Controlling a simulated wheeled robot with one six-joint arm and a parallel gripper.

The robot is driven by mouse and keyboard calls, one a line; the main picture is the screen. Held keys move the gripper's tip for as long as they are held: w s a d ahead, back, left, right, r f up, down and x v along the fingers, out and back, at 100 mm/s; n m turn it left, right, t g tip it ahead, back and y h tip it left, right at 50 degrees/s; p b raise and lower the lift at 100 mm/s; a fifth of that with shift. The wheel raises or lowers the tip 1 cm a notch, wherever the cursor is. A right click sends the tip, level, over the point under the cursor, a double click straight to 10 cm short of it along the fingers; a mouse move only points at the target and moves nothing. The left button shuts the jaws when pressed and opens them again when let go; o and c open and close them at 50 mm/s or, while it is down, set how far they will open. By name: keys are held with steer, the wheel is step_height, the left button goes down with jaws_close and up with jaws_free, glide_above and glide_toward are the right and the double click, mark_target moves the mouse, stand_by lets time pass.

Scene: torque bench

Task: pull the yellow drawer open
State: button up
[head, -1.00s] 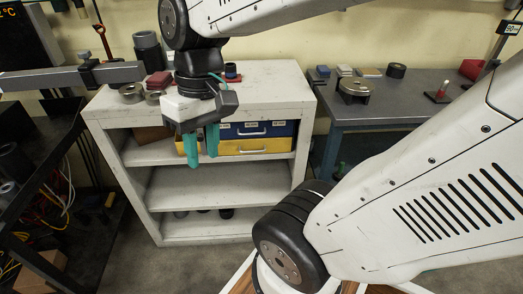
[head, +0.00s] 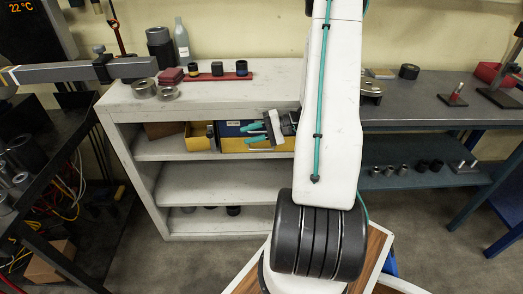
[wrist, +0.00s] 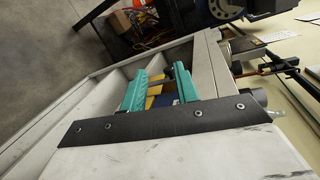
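The yellow drawer (head: 237,146) is under a blue drawer (head: 228,128) on the upper shelf of the white cabinet. My arm and gripper hide part of its front, so I cannot tell whether it is shut. My gripper (head: 252,133) has teal fingers, turned to point left, in front of the two drawers. The fingers are apart with nothing held between them. In the wrist view my gripper (wrist: 159,88) is open too. Small yellow and blue surfaces show beyond and between its fingers; I cannot tell whether it touches them.
A yellow bin (head: 197,141) stands left of the drawers. The white cabinet (head: 120,95) carries metal rings, a red block and a red holder (head: 216,76) on top. A dark bench (head: 420,112) stands right. A grey beam (head: 60,73) juts in from the left.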

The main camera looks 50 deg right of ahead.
steer(key=s+d+f+m+t+h, duration=0.55)
steer(key=d+f, duration=0.45)
steer(key=f, duration=0.3)
steer(key=x, duration=0.7)
steer(key=shift+w+r, duration=0.15)
steer(key=shift+r, duration=0.05)
steer(key=shift+c, duration=0.3)
jaws_close()
